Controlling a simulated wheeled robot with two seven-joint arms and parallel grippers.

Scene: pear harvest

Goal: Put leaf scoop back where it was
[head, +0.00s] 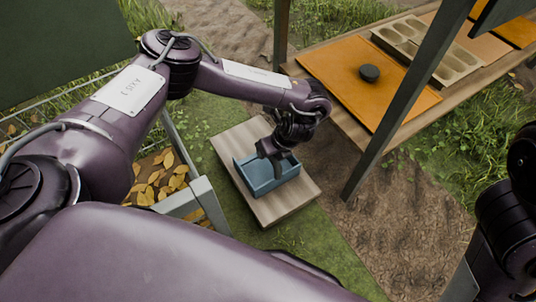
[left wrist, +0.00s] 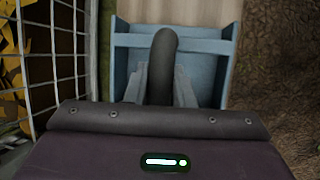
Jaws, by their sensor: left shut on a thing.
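The leaf scoop (head: 283,171) is a blue open-fronted tray with a dark arched handle. It is on or just above a low wooden platform (head: 245,143); I cannot tell whether it touches. My left gripper (head: 275,155) reaches down over the scoop and is shut on its handle. In the left wrist view, the grey fingers (left wrist: 160,88) are at the dark handle (left wrist: 164,55), with the blue scoop (left wrist: 205,68) around and below them. My right arm shows only in part at the right edge, and its gripper is not in view.
A wire-sided bin (head: 205,200) of yellow leaves stands left of the platform. A wooden table (head: 357,133) with an orange mat (head: 335,62), a black puck (head: 369,73) and a moulded tray (head: 425,47) is at upper right. A dark post (head: 395,115) rises near the platform.

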